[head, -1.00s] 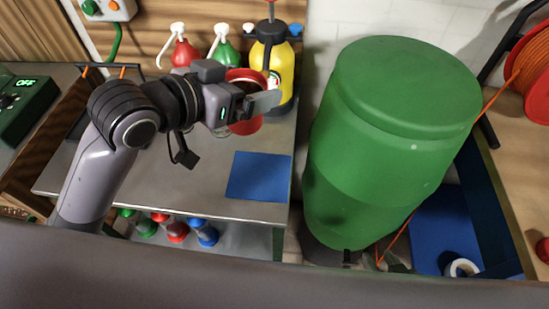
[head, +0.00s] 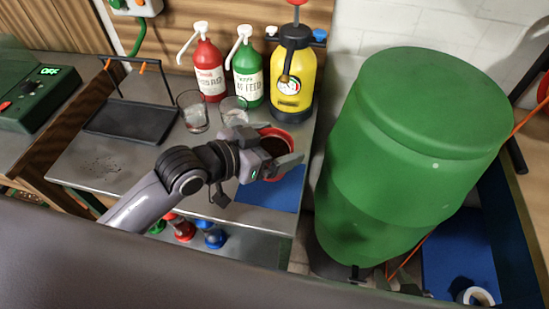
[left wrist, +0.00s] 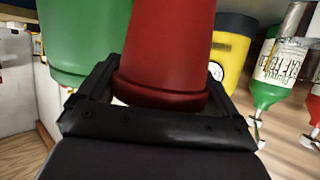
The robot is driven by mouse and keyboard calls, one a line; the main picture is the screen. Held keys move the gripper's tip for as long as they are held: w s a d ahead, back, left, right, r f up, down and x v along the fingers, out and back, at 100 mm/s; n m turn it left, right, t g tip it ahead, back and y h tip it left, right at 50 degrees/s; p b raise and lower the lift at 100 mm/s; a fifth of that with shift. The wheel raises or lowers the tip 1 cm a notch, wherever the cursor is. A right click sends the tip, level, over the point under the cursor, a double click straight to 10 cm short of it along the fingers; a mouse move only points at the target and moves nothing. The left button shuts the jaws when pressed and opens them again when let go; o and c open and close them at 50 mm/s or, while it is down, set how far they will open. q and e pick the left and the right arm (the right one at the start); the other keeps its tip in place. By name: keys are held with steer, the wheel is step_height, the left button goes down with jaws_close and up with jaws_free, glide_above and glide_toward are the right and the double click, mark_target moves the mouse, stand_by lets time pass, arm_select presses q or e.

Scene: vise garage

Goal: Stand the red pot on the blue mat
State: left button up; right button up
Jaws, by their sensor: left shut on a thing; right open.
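The red pot (head: 275,133) is held in my left gripper (head: 284,166), which is shut on it. The pot is over or beside the far part of the blue mat (head: 270,196); the arm and pot hide part of the mat. In the left wrist view the red pot (left wrist: 166,50) sits between both fingers of my left gripper (left wrist: 155,92), its rim near the palm. I cannot tell whether the pot touches the mat. My right gripper is not in view.
A red bottle (head: 209,68), a green bottle (head: 247,72) and a yellow sprayer (head: 293,80) stand at the back of the metal bench. Two clear glasses (head: 194,112) stand left of the pot. A big green barrel (head: 410,170) is close on the right.

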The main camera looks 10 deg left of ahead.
arm_select(q)
steer(key=shift+f, duration=2.25)
steer(key=shift+b, duration=0.3)
steer(key=shift+f, duration=0.2)
steer(key=o, duration=0.8)
steer(key=shift+r, duration=0.15)
steer(key=v, duration=1.2)
